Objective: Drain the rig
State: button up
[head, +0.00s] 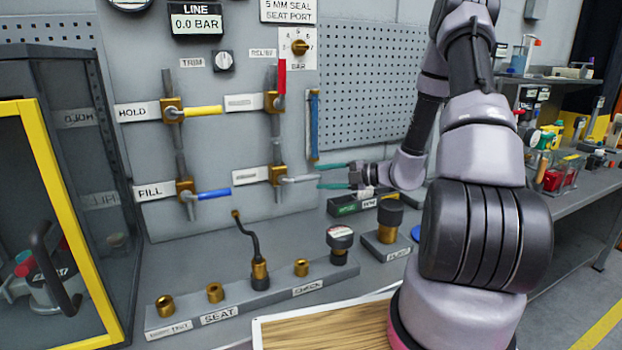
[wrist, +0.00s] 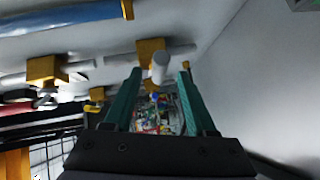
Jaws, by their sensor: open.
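The rig's valves are on the grey panel in the head view. The HOLD valve has a yellow handle (head: 203,111) and the FILL valve a blue handle (head: 214,194); both point right. A red handle (head: 282,77) points up on the upper right valve. The lower right valve (head: 277,175) has a grey handle (head: 299,179) pointing right; its label is unreadable. My gripper (head: 320,177) is open at that handle's end, green fingers above and below. In the wrist view the handle's pale end (wrist: 159,66) shows between the open fingertips (wrist: 159,76); contact cannot be told.
The line display (head: 196,22) reads 0.0 BAR. A blue tube (head: 313,125) hangs just right of the valves. Brass fittings stand on the seat block (head: 240,300) below. A yellow-framed cabinet (head: 45,180) stands at left, and a wooden-topped board (head: 330,328) lies in front.

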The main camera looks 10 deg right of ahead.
aim_at(315, 177)
jog(key=shift+x, duration=2.25)
grip_shut()
